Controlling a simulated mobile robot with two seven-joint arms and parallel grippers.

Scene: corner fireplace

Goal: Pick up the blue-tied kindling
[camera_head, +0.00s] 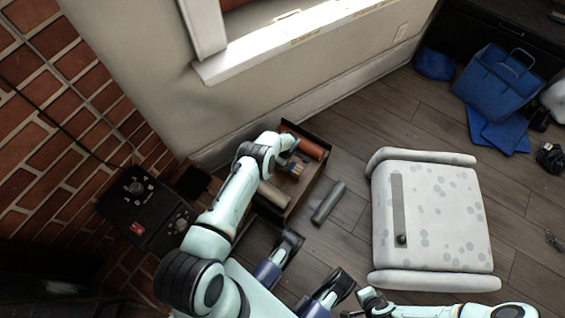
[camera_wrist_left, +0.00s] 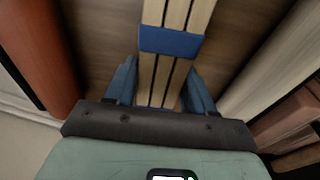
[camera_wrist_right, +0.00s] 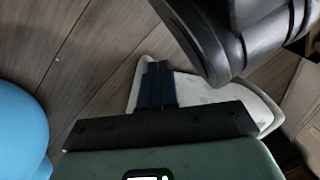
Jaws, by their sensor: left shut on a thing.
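The blue-tied kindling (camera_head: 298,167), a bundle of pale sticks with a blue band (camera_wrist_left: 172,41), is in a dark open box (camera_head: 309,198) by the wall. My left gripper (camera_head: 291,166) reaches down into the box and is shut on the bundle. In the left wrist view its blue fingers (camera_wrist_left: 160,92) are on both sides of the sticks, just below the band. I cannot tell whether the bundle touches the box floor. My right gripper (camera_wrist_right: 157,84) is shut and empty, with its two blue fingers together. In the head view its fingertips are not clearly seen.
In the box, a rust-red roll (camera_head: 304,146) and a pale log (camera_head: 273,195) flank the bundle. A grey log (camera_head: 328,203) lies on the floor beside it. A spotted cushioned seat (camera_head: 440,222) stands right. A black control box (camera_head: 150,205) is left. Blue bags (camera_head: 495,82) lie far right.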

